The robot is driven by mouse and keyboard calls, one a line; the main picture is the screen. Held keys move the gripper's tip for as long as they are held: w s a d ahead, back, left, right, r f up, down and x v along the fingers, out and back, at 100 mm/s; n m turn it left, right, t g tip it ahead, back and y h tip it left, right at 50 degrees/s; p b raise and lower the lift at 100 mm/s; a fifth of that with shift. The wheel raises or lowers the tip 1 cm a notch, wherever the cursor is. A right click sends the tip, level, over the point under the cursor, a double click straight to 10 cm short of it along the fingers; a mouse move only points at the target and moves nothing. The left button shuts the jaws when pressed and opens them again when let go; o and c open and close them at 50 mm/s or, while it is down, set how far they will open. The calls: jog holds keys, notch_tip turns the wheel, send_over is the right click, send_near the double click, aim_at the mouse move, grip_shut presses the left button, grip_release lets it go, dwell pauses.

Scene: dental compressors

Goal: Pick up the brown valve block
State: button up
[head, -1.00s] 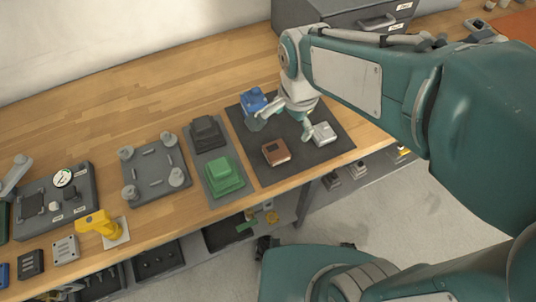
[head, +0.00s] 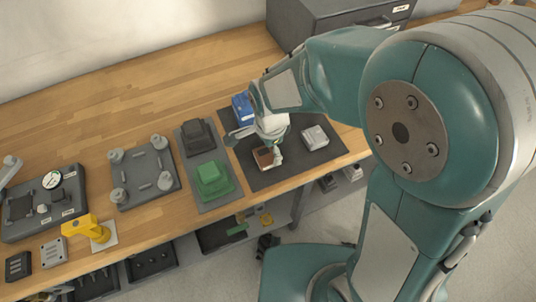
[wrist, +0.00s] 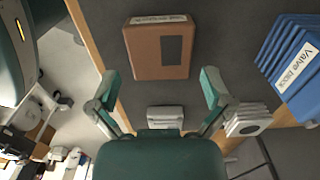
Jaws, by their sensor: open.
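The brown valve block (head: 263,157) lies on the dark mat (head: 283,177), partly covered by my gripper in the head view. In the wrist view the brown block (wrist: 158,52) shows whole, with a label on its far edge and a dark patch on its face. My gripper (head: 254,148) is open and empty, close to the block. In the wrist view my gripper's (wrist: 159,89) two fingers are spread wide, and the block lies beyond the tips, roughly centred between them. I cannot tell the exact gap.
A blue valve block (head: 242,108) stands at the mat's back left, its label readable in the wrist view (wrist: 290,68). A light grey block (head: 315,137) lies to the right. Green (head: 213,181) and black (head: 197,136) blocks sit on a grey tray to the left.

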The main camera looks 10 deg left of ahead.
notch_tip(320, 180, down, 2)
jog(key=shift+a+f, duration=0.1)
jog(key=shift+f, duration=0.05)
jog(key=shift+a+f, duration=0.15)
jog(key=shift+f, duration=0.05)
jog(key=shift+r, duration=0.1)
jog(key=c, duration=1.1)
